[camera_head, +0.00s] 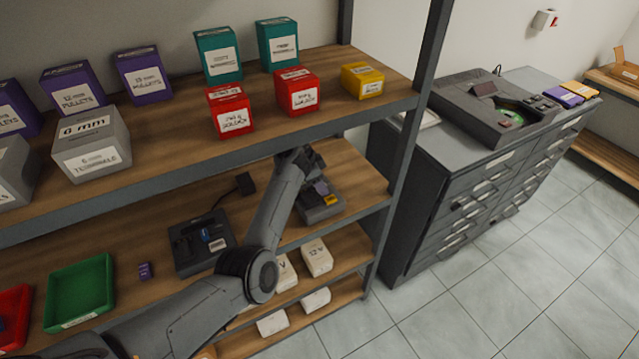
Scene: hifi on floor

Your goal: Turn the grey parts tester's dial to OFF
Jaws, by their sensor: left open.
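A small grey device (322,213), which looks like the parts tester, sits on the middle shelf near its right end. A yellow piece shows on its front part. My left arm comes up from the bottom left, and my left gripper (319,184) is over this device, open. The arm and gripper hide much of the device's top. I cannot make out its dial or the dial's setting, nor whether the fingers touch it. My right gripper is not in view.
A green tray (80,287) is further left. Boxes fill the upper shelf (190,141). A shelf post (392,190) stands right of the gripper.

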